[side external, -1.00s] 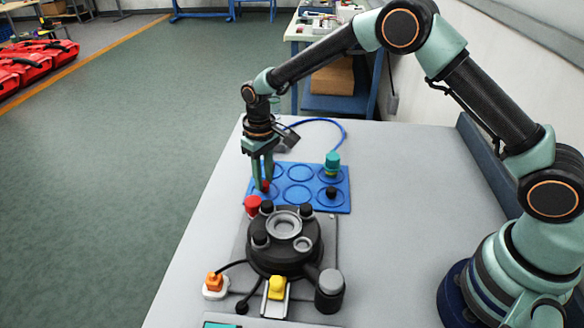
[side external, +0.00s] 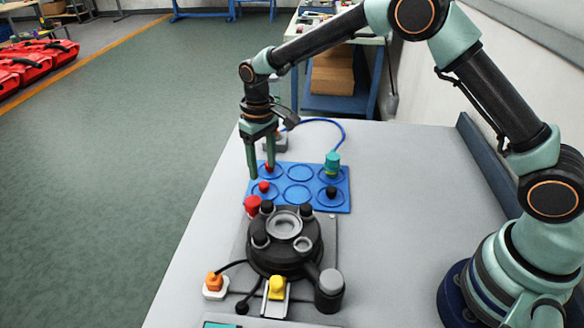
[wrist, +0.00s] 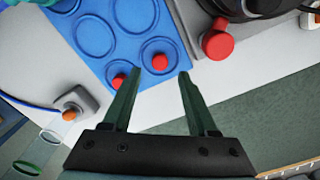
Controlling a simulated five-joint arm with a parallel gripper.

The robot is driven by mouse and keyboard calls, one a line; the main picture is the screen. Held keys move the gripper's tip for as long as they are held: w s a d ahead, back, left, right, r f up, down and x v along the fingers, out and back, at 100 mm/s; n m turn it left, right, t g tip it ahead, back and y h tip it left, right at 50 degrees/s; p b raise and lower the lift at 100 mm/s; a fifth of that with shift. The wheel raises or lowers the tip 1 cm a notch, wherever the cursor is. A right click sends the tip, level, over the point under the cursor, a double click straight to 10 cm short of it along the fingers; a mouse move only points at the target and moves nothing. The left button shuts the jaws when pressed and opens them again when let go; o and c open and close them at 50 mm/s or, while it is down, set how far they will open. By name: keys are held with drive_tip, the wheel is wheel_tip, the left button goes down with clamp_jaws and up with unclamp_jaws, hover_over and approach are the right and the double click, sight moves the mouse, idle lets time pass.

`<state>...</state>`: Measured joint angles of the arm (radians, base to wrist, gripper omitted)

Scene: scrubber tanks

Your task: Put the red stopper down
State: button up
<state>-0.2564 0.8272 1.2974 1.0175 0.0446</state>
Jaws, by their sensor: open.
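One red stopper (side external: 264,186) stands upright in the front left ring of the blue tray (side external: 316,184). In the wrist view this red stopper (wrist: 160,62) is just beyond the fingertips, centred between them and apart from both. A second red stopper (wrist: 118,80) sits in the neighbouring ring, beside the left finger. In the side view it (side external: 268,168) shows partly behind the fingers in the back left ring. My gripper (side external: 263,174) is open and empty, above the tray's left end. Its fingers also show spread in the wrist view (wrist: 162,74).
A black device (side external: 285,240) with a red knob (side external: 252,205) stands in front of the tray. A teal-topped piece (side external: 332,164) and a black stopper (side external: 331,192) occupy right-hand rings. A grey box (side external: 276,142) with a blue cable is behind. The middle rings are empty.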

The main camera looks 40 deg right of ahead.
wheel_tip(320, 180, up, 8)
wheel_tip(320, 180, up, 6)
drive_tip(key=t, duration=0.1)
hover_over(264, 184)
drive_tip(key=s+d, duration=0.3)
drive_tip(key=d, duration=0.1)
drive_tip(key=s+d+r+t, duration=0.1)
drive_tip(key=s+d, duration=0.2)
drive_tip(key=s, duration=0.3)
drive_tip(key=s+d+r+m+t, duration=0.1)
drive_tip(key=s+d+t, duration=0.1)
drive_tip(key=s, duration=0.4)
drive_tip(key=s+d+r+m+t, duration=0.1)
drive_tip(key=s+d+r, duration=0.1)
drive_tip(key=s+d, duration=0.2)
drive_tip(key=shift+s+t, duration=0.3)
drive_tip(key=shift+s, duration=0.9)
